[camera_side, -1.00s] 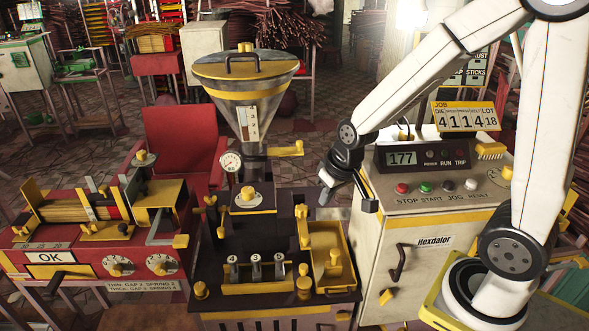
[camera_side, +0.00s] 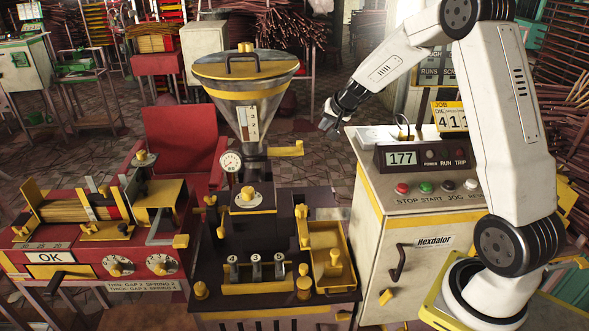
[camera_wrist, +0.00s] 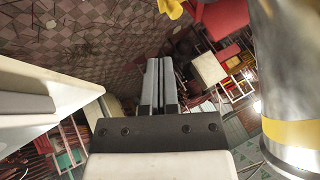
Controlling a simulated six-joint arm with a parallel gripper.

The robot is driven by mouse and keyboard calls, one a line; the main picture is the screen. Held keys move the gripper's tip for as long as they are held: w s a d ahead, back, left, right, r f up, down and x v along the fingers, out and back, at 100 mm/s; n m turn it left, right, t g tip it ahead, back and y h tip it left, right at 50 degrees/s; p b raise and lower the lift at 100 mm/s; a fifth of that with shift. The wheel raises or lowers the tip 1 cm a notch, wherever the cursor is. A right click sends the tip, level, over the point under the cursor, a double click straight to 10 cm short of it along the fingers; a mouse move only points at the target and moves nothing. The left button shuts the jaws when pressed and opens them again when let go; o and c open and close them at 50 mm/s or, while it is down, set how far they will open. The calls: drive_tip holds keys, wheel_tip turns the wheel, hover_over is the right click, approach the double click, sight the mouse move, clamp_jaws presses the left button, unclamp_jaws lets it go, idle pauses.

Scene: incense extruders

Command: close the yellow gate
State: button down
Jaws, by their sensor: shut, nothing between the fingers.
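The yellow gate (camera_side: 285,149) is a flat bar sticking out to the right from the neck under the metal hopper (camera_side: 245,95), with a raised end. A yellow piece at the top edge of the wrist view (camera_wrist: 170,8) may be its end; I cannot be sure. My gripper (camera_side: 327,122) is up in the air to the right of the hopper, higher in the picture than the gate and apart from it. Its two fingers (camera_wrist: 160,88) are together and empty in the wrist view.
The hopper also fills the right of the wrist view (camera_wrist: 285,80), close beside the gripper. A white control cabinet (camera_side: 420,215) stands at the right, its display reading 177. A pressure gauge (camera_side: 231,161) sits left of the hopper neck. A red chair (camera_side: 184,145) stands behind.

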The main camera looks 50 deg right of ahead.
sight(291, 154)
drive_tip(key=shift+w+f, duration=0.1)
drive_tip(key=shift+f, duration=0.05)
drive_tip(key=a+x, duration=0.1)
drive_tip(key=x, duration=0.8)
drive_tip(key=shift+d+f, duration=0.3)
drive_tip(key=shift+d, duration=0.15)
drive_tip(key=shift+w, duration=0.15)
drive_tip(key=shift+w+a, duration=0.1)
drive_tip(key=shift+w+a, duration=1.95)
drive_tip(key=shift+a, duration=0.15)
drive_tip(key=shift+r, duration=0.15)
drive_tip(key=shift+s+r, duration=0.15)
drive_tip(key=shift+r, duration=0.2)
drive_tip(key=d+v, duration=0.1)
drive_tip(key=v, duration=0.8)
drive_tip(key=shift+s+a, duration=0.2)
drive_tip(key=shift+s, duration=0.05)
